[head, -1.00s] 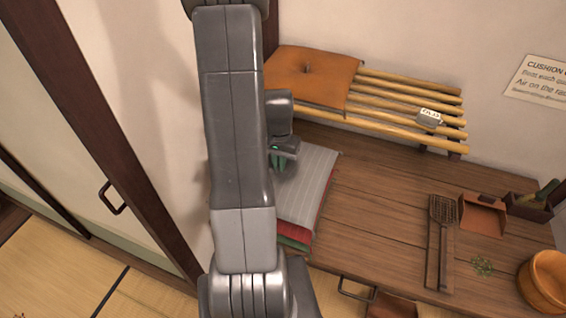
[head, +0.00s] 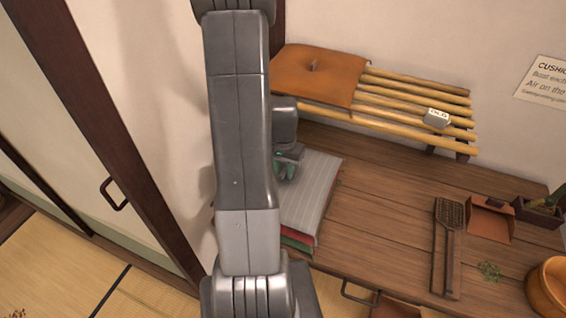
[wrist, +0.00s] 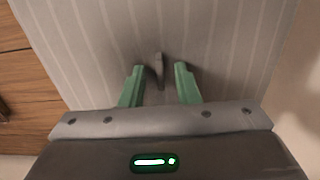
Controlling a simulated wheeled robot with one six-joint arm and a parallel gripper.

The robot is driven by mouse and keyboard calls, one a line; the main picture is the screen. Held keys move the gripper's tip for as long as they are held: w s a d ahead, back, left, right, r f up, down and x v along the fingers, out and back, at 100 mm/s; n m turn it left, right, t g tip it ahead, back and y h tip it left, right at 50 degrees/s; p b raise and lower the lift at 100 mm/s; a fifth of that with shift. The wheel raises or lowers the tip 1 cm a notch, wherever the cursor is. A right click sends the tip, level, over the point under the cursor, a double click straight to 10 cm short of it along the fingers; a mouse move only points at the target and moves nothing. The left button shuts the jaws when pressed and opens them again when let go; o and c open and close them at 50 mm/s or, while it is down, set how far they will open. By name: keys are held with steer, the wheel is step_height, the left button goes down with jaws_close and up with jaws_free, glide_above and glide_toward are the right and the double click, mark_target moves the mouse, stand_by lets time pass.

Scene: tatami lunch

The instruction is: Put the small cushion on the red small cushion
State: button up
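A grey striped cushion (head: 314,185) lies on top of a stack at the left end of the wooden bench. Below it, the edges of the red small cushion (head: 303,235) and a green cushion (head: 297,244) show at the front. My gripper (head: 288,172) is at the grey cushion, partly hidden by my arm. In the wrist view my gripper (wrist: 159,72) is open, its green fingers apart on either side of a small grey tab (wrist: 158,68) on the grey cushion (wrist: 225,50). Whether a finger touches the tab I cannot tell.
An orange cushion (head: 325,72) lies on a slatted bamboo rack (head: 415,98) behind, with a small labelled block (head: 437,118) on the slats. A brown slatted tool (head: 449,235), dustpan (head: 490,218) and wooden bucket (head: 550,288) stand right. The bench middle (head: 390,190) is clear.

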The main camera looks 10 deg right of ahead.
mark_target(283, 173)
step_height(283, 173, up, 12)
steer(key=shift+b, duration=0.35)
steer(key=shift+s, duration=0.1)
stand_by(0.4)
